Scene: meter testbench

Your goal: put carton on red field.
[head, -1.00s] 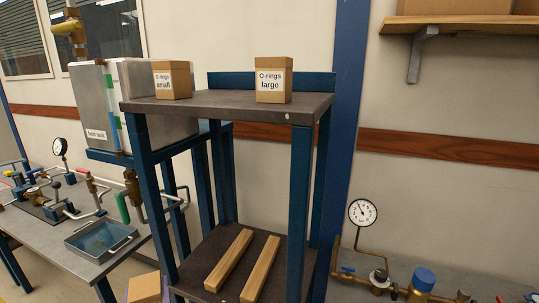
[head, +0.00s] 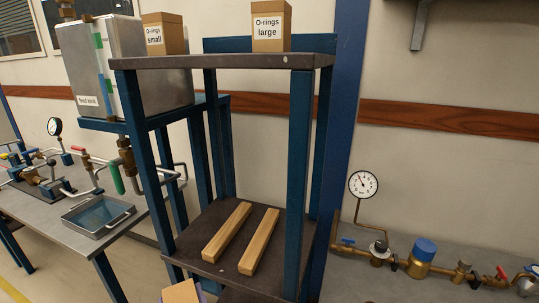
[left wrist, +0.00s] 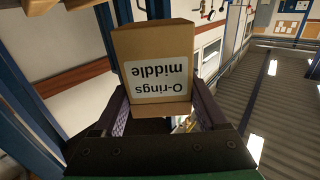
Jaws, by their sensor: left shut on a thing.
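A tan carton labelled "O-rings middle" (left wrist: 152,70) is between the two fingers of my left gripper (left wrist: 162,112) in the left wrist view. The fingers are shut on its sides, and its label appears upside down there. In the head view, the top of this carton (head: 181,292) shows at the bottom edge, in front of the shelf rack, with a bit of purple finger (head: 203,297) beside it. The rest of the gripper is cut off there. No red field is visible in either view. My right gripper is not in view.
A blue-framed rack carries cartons "O-rings small" (head: 163,35) and "O-rings large" (head: 271,27) on its top shelf (head: 225,64). Two wooden bars (head: 228,232) lie on its lower shelf (head: 207,215). A bench with a metal tray (head: 98,217) is left; brass piping (head: 420,262) is right.

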